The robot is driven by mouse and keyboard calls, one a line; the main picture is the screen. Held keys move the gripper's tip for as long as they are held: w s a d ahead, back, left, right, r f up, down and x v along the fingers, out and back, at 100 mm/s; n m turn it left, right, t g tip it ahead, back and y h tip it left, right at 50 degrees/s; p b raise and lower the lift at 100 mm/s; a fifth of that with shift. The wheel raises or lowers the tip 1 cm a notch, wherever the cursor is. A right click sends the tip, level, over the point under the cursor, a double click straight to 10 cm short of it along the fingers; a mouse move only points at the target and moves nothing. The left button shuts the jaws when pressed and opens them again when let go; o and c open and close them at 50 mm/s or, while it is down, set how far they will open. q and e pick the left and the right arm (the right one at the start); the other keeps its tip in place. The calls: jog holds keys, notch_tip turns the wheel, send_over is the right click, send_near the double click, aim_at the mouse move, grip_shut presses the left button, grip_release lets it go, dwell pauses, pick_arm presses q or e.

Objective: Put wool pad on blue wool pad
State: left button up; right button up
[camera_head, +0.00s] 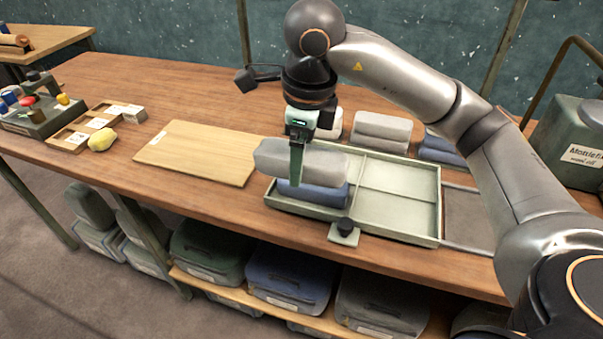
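A grey wool pad (328,163) is in the grip of my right gripper (297,165), with one finger showing across its near face. The far finger is hidden. Directly below it, a blue wool pad (325,195) lies in the left compartment of a pale green tray (400,228). The grey pad covers most of the blue pad's top and appears slightly tilted. I cannot tell whether the two pads touch. My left gripper is not in view.
A wooden board (200,152) lies left of the tray. More grey pads (381,128) and a blue pad (440,148) sit behind it. A black knob (346,226) stands at the tray's front edge. A yellow lemon-like object (102,139) is further left.

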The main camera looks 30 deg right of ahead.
jog(key=w+d+f, duration=0.1)
jog(key=w+f, duration=0.1)
jog(key=w+d+f, duration=0.2)
jog(key=w, duration=0.1)
jog(key=w+d+f+p, duration=0.1)
jog(key=w+f, duration=0.1)
jog(key=f, duration=0.1)
jog(key=shift+w+d, duration=0.15)
jog(key=shift+w, duration=0.05)
jog(key=f, duration=0.3)
jog(key=shift+w+d+f, duration=0.25)
jog(key=shift+w, duration=0.15)
jog(key=shift+f, duration=0.3)
jog(key=shift+f, duration=0.15)
jog(key=o, duration=1.2)
